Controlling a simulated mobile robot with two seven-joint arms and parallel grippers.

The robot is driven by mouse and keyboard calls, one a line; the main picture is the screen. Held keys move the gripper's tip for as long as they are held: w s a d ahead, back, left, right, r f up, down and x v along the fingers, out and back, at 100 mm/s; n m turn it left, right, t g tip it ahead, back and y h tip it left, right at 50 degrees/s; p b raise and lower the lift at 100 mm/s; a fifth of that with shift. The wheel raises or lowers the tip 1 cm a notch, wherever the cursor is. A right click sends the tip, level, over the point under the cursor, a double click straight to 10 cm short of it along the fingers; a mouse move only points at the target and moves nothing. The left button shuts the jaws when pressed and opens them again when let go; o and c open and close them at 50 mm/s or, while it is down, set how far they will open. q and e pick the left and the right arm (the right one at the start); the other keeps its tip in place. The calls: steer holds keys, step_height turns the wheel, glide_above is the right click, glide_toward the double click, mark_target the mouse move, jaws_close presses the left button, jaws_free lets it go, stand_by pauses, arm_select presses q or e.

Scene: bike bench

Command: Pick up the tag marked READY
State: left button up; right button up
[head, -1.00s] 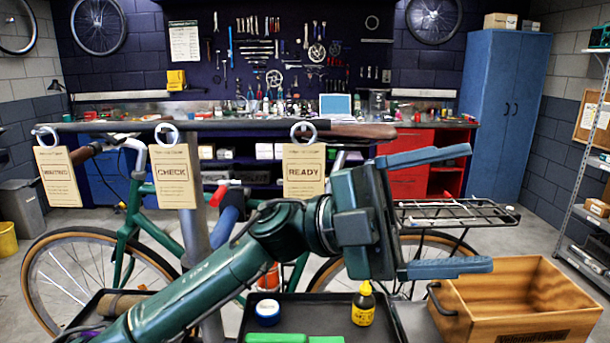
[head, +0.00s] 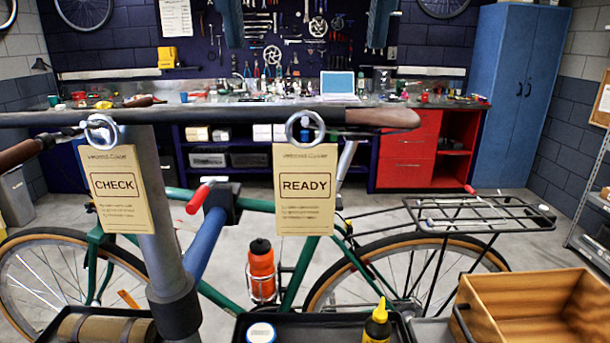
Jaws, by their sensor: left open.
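The READY tag (head: 306,189) is a tan card in the head view. It hangs upright by a grey ring (head: 291,130) from the dark horizontal bar (head: 220,117), near the bar's brown right end. The CHECK tag (head: 118,188) hangs by its own ring on the same bar to the left. My left gripper (head: 305,45) shows only as two blue fingers at the top edge of the view. They point down, stand wide apart and hold nothing. In the picture they are above the READY tag, one to each side of it. My right gripper is not in view.
A grey post (head: 160,220) stands beside the CHECK tag. A green bike with an orange bottle (head: 261,268) and a black rear rack (head: 480,215) is behind the tags. A wooden crate (head: 545,310) and a yellow-capped bottle (head: 377,325) are at the front.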

arm_select(q)
glide_above(304, 145)
steer(key=s, duration=0.2)
step_height(304, 145, down, 6)
steer(key=shift+f, duration=0.1)
steer(key=shift+p+x, duration=0.5)
steer(key=shift+x, duration=2.5)
steer(key=shift+c, duration=0.3)
steer(key=c, duration=1)
